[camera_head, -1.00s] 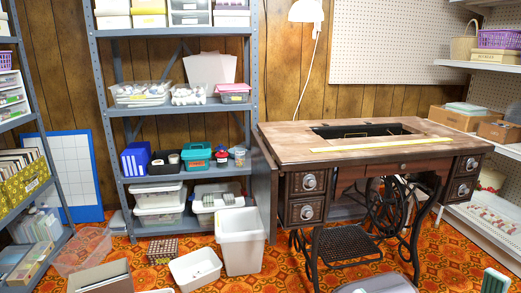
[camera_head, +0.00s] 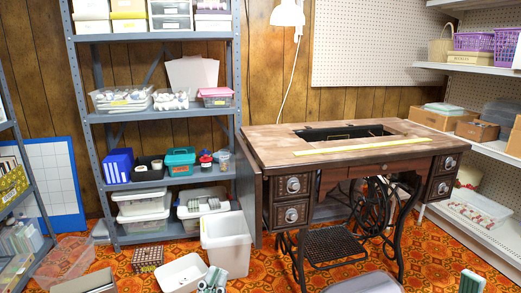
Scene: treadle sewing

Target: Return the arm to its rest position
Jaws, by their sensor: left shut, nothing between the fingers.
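My left gripper (camera_head: 213,280) shows at the bottom edge, left of the middle. It is shut with nothing in it. It appears in front of the white tub (camera_head: 180,273) and below the tall white bin (camera_head: 227,245); I cannot tell its height above the floor. Most of the left arm is out of view.
A wooden treadle sewing table (camera_head: 350,166) with a yellow ruler (camera_head: 360,145) stands right of centre. A grey shelf unit (camera_head: 90,130) stands behind the bins. Patterned floor (camera_head: 265,270) shows between.

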